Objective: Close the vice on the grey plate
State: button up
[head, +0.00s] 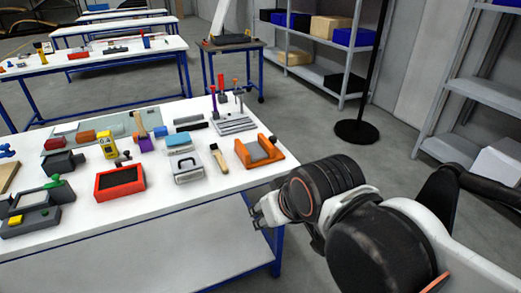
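An orange device (268,159) that looks like the vice sits at the near right corner of the white table. A grey piece (258,149), likely the grey plate, sits between its orange sides. From this far I cannot tell whether the sides touch the piece. A small dark knob shows at the device's right side. My gripper (260,214) is beyond the table's right front edge, below and apart from the orange device in the picture. Its fingers are small and partly hidden by my wrist, so their opening is unclear.
The white table (150,205) also holds a wooden-handled brush (219,159), a grey-blue box (186,168), a red tray (120,181), a yellow item (107,145) and a tool rack (233,124). A black pole base (359,132) stands on the floor behind.

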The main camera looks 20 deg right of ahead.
aim_at(272, 139)
jog(key=i+l+u, duration=0.1)
jog(key=l+u, duration=0.2)
jog(key=l, duration=0.85)
jog(key=l+u, duration=0.25)
jog(key=l, duration=0.9)
jog(key=k, duration=0.05)
